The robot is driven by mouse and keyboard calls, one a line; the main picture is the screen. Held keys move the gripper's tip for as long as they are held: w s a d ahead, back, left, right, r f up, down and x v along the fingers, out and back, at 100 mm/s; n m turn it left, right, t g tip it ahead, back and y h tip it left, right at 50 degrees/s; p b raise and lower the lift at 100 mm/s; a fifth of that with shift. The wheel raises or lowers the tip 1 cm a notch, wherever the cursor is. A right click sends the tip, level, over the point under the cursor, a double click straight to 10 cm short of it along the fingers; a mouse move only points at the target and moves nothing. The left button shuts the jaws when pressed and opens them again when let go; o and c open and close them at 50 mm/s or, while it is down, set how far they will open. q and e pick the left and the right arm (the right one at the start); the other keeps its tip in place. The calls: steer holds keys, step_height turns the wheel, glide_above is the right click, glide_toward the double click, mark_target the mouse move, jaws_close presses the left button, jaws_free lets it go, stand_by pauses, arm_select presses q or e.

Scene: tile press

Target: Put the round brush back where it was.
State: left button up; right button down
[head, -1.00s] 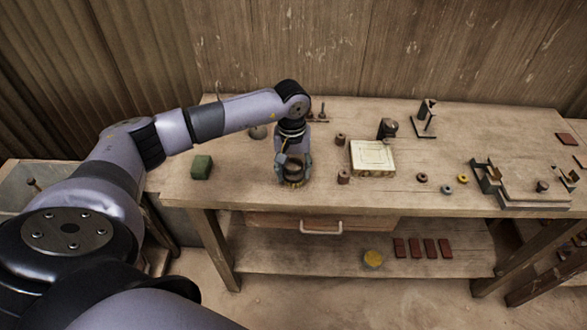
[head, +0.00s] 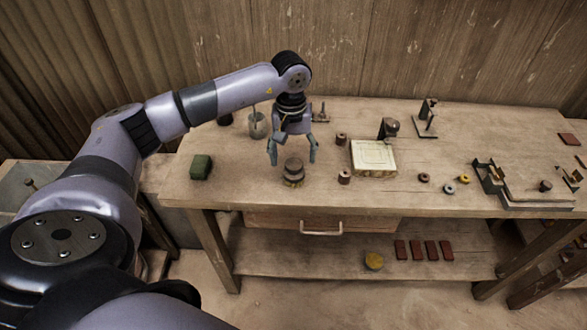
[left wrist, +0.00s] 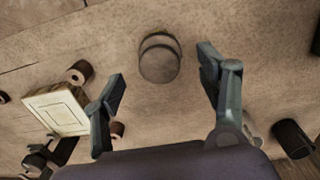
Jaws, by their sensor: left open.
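The round brush (head: 293,172), a short dark round body with a yellowish lower rim, stands upright on the workbench (head: 235,185) near its front edge. It also shows in the left wrist view (left wrist: 160,58), beyond the fingertips. My left gripper (head: 292,153) is open and empty, above and slightly behind the brush, its fingers apart from it. In the left wrist view its two fingers (left wrist: 162,72) are spread wide. My right gripper is in neither view.
A green block (head: 201,167) lies left of the brush. Right of it are small brown spools (head: 344,176) and a cream tile block (head: 373,157). A grey cup (head: 257,125) stands behind. The bench is clear between the green block and brush.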

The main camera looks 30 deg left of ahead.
mark_target(293, 164)
arm_select(q)
step_height(293, 164, up, 7)
steer(key=b, duration=0.1)
steer(key=shift+f, duration=0.2)
stand_by(0.4)
